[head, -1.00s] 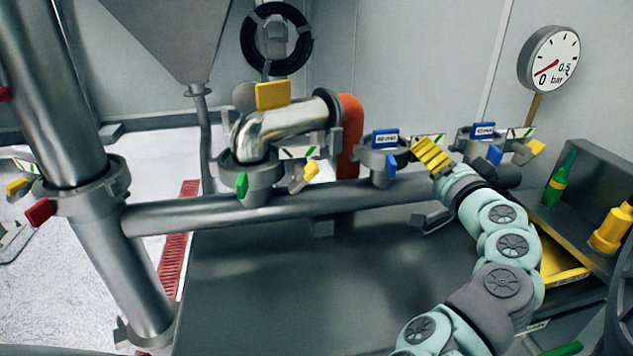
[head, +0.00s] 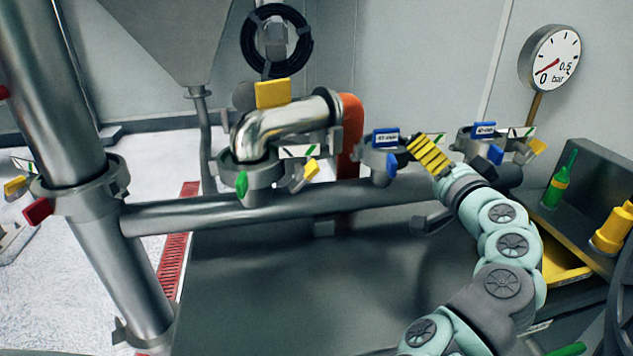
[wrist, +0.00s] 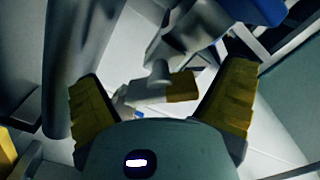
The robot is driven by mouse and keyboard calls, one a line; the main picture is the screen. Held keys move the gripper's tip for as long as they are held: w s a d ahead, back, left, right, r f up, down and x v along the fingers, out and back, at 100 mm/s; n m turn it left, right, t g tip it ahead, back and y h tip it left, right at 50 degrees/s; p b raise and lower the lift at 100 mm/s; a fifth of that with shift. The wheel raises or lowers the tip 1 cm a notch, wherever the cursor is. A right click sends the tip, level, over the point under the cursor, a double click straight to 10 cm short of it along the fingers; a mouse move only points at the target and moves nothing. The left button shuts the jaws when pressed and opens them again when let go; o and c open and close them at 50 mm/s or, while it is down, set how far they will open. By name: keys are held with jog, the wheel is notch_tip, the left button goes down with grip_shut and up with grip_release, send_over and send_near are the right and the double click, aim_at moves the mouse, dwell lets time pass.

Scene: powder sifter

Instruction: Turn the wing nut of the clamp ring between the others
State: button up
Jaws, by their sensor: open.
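The middle clamp ring (head: 376,158) sits on the horizontal pipe, with a blue label and a blue tab, between a left clamp ring (head: 262,178) and a right clamp ring (head: 468,146). My gripper (head: 426,152) is at the right side of the middle ring and covers part of it; its wing nut is hidden in the head view. In the wrist view my gripper (wrist: 160,80) is open, its yellow fingers spread wide. A wing nut with a yellow end (wrist: 182,86) shows between them, nearer the right finger. I cannot tell whether either finger touches it.
Yellow wing nuts stick out on the left ring (head: 308,172) and the right ring (head: 537,147). A polished elbow pipe (head: 285,122) rises from the left ring. A pressure gauge (head: 549,59) and a green bottle (head: 557,186) are at the right.

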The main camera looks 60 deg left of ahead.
jog(key=shift+d, duration=0.1)
jog(key=v, duration=0.7)
jog(key=shift+d, duration=0.2)
dwell(0.5)
